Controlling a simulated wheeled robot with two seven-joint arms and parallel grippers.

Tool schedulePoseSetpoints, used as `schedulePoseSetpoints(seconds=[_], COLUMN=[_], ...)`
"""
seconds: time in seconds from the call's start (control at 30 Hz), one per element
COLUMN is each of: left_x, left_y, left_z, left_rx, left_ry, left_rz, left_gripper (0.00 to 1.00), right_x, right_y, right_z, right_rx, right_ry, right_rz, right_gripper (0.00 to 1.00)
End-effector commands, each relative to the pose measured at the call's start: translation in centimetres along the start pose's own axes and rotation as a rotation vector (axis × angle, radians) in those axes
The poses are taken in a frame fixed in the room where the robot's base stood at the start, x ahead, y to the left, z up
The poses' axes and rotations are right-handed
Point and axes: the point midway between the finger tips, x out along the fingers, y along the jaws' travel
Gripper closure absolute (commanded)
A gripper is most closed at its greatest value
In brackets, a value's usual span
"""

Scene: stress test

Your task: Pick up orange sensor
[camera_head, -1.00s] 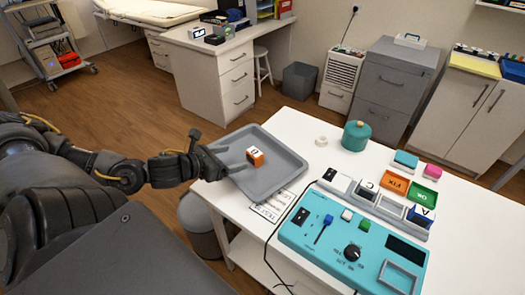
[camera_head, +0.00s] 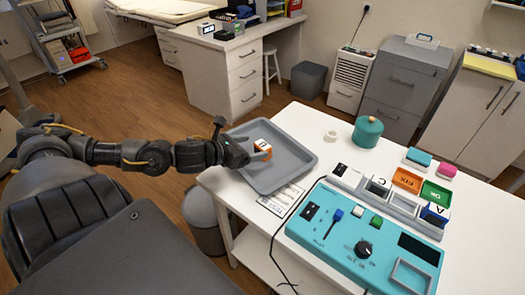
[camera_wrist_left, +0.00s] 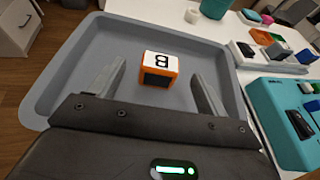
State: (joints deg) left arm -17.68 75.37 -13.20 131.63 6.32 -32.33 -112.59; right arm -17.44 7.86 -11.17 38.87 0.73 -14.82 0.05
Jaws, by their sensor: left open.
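The orange sensor (camera_head: 262,150) is a small orange block with a white top. It sits in the grey tray (camera_head: 292,172) on the white table. In the left wrist view the sensor (camera_wrist_left: 159,68) shows a black "B" on its white face, and the tray rim (camera_wrist_left: 60,62) runs around it. My left gripper (camera_head: 258,158) is over the tray at the sensor. In the left wrist view its two fingers (camera_wrist_left: 155,88) are spread apart, with the sensor just ahead of and between their tips. They do not appear to touch it. My right gripper is not in view.
A teal console (camera_head: 350,238) with knobs and a cable stands right of the tray. Behind it are a block rack (camera_head: 402,204), orange (camera_head: 407,180) and green (camera_head: 436,193) trays, a teal pot (camera_head: 367,131) and a white roll (camera_head: 330,136). A grey bin (camera_head: 203,215) stands below the table's left edge.

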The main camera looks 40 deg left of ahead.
Motion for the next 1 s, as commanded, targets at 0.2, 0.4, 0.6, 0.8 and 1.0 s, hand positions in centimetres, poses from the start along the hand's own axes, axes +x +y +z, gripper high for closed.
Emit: schedulePoseSetpoints(seconds=[0.2,0.4,0.6,0.8,1.0], left_x=[0.7,2.9,4.8,5.2,5.2], left_y=[0.1,0.0,0.1,0.0,0.0], left_z=[0.2,0.4,0.2,0.0,0.0], left_rx=[-0.002,-0.003,-0.001,0.0,0.0], left_ry=[-0.004,-0.005,-0.003,0.001,0.001], left_rz=[0.002,0.0,0.001,-0.001,-0.001], left_gripper=[0.24,0.24,0.24,0.24,0.35], right_x=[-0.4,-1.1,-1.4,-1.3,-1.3], right_y=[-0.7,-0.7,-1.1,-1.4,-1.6], right_z=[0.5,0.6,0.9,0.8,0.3], right_rx=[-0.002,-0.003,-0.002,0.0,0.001], right_ry=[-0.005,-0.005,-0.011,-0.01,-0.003], right_rz=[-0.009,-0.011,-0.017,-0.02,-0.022], right_gripper=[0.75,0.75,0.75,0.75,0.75])
